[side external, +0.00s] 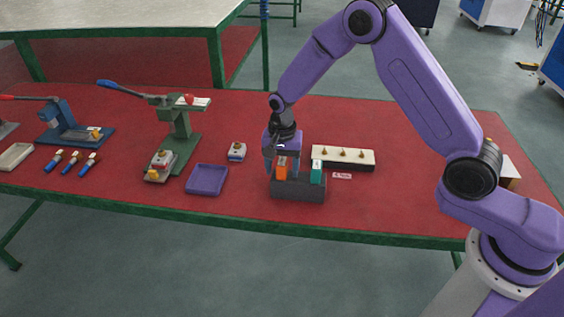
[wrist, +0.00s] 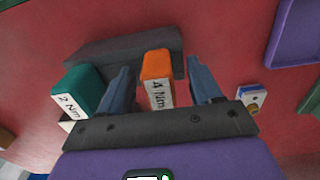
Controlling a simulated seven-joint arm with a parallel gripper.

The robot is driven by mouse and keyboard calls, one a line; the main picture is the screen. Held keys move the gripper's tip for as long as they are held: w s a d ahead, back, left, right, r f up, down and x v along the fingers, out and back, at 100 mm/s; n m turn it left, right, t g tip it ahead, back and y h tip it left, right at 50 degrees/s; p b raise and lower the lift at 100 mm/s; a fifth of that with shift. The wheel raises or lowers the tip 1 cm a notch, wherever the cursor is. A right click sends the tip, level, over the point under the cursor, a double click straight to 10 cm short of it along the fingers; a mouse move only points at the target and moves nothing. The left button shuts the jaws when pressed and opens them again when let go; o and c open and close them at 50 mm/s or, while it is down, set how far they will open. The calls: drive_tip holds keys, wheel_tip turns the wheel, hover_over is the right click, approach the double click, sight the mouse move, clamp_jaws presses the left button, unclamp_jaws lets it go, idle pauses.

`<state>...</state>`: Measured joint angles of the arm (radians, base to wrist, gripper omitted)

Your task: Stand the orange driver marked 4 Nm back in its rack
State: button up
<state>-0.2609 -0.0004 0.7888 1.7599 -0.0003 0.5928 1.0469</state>
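The orange driver marked 4 Nm (side external: 281,172) is upright at the left part of the dark grey rack (side external: 300,191); its lower end is hidden. In the wrist view the orange driver (wrist: 156,68) is between the two fingers of my gripper (wrist: 158,66), with a gap on each side. My gripper (side external: 281,160) is open around its handle, pointing down. The teal driver marked 2 Nm (wrist: 77,92) stands beside it; in the side view the teal driver (side external: 316,173) is at the rack's right part. The rack also shows in the wrist view (wrist: 112,50).
A purple tray (side external: 206,180) and a small grey part (side external: 236,151) lie to the left. Lever presses stand further left.

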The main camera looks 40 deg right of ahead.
wheel_tip(320, 180, up, 18)
drive_tip(key=shift+f, duration=0.25)
idle(0.3)
drive_tip(key=s+r+n, duration=0.2)
drive_tip(key=s+n, duration=0.8)
drive_tip(key=s, duration=0.5)
drive_tip(key=s+d+f+n, duration=0.1)
drive_tip(key=s+d+n, duration=0.3)
drive_tip(key=s, duration=0.6)
drive_tip(key=s+d+f+n, duration=0.1)
drive_tip(key=s+d+n, duration=0.3)
drive_tip(key=s+n, duration=0.3)
drive_tip(key=s, duration=0.3)
drive_tip(key=shift+d+f+n, duration=0.15)
drive_tip(key=shift+d+n, duration=0.05)
drive_tip(key=shift+n, duration=0.1)
